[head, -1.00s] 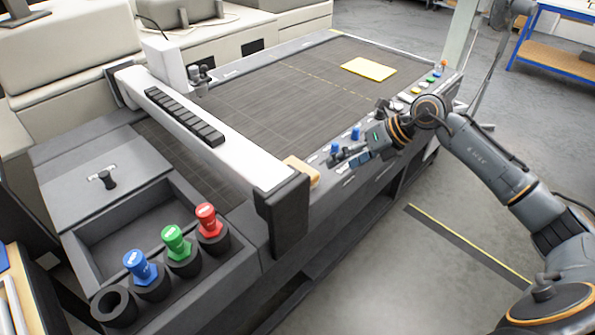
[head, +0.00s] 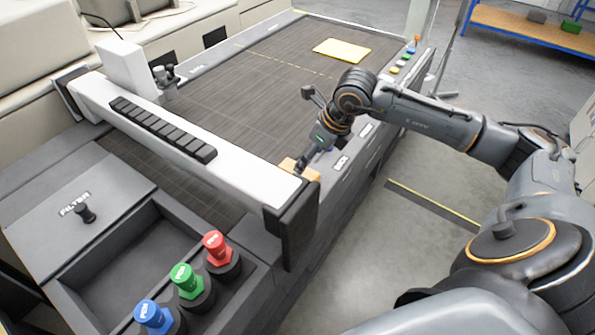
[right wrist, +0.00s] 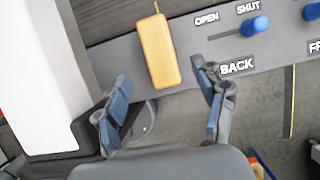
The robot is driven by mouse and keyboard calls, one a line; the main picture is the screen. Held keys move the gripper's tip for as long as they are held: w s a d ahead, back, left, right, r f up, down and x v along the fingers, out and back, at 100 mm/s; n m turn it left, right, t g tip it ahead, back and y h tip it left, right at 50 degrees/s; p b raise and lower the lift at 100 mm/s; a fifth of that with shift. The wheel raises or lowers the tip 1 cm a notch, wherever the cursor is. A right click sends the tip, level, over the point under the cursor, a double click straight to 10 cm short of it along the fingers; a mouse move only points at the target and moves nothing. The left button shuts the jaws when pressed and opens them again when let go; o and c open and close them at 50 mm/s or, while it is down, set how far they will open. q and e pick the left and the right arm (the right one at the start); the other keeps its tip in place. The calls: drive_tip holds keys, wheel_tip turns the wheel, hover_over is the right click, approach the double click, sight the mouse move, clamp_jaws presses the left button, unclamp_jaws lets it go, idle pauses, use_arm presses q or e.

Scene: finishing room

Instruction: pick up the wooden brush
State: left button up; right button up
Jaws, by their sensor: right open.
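The wooden brush (right wrist: 158,50) is a tan block lying on the grey edge strip of the flatbed machine. In the head view the brush (head: 288,165) shows only partly, beside the end of the white beam, with my gripper over part of it. My right gripper (head: 303,161) is at the brush in the head view. In the right wrist view its two blue-padded fingers (right wrist: 166,82) are spread apart and empty. The brush's near end lies just ahead of the gap between them, and I see no contact. My left gripper is not in view.
The white beam (head: 190,150) with its dark end block (head: 292,215) stands close to the left of the brush. A blue knob (right wrist: 254,26) sits to the right on the strip. A yellow sheet (head: 342,50) lies on the dark bed. Red, green and blue capped tools stand in front.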

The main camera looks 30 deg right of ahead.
sight(305, 172)
drive_tip(key=x, duration=0.2)
drive_tip(key=shift+w+a+f, duration=0.1)
drive_tip(key=shift+w+f, duration=0.05)
drive_tip(key=shift+f, duration=0.15)
drive_tip(key=shift+w+f+p, duration=0.2)
drive_tip(key=shift+f+p, duration=0.1)
drive_tip(key=shift+f, duration=0.05)
drive_tip(key=shift+p+x, duration=1.15)
drive_tip(key=shift+x, duration=1.2)
drive_tip(key=shift+f, duration=0.35)
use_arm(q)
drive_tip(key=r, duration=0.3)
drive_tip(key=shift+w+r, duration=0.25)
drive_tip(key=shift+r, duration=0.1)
use_arm(e)
drive_tip(key=shift+s, duration=0.1)
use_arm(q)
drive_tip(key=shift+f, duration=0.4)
use_arm(e)
drive_tip(key=shift+f, duration=0.2)
drive_tip(key=shift+c, duration=0.2)
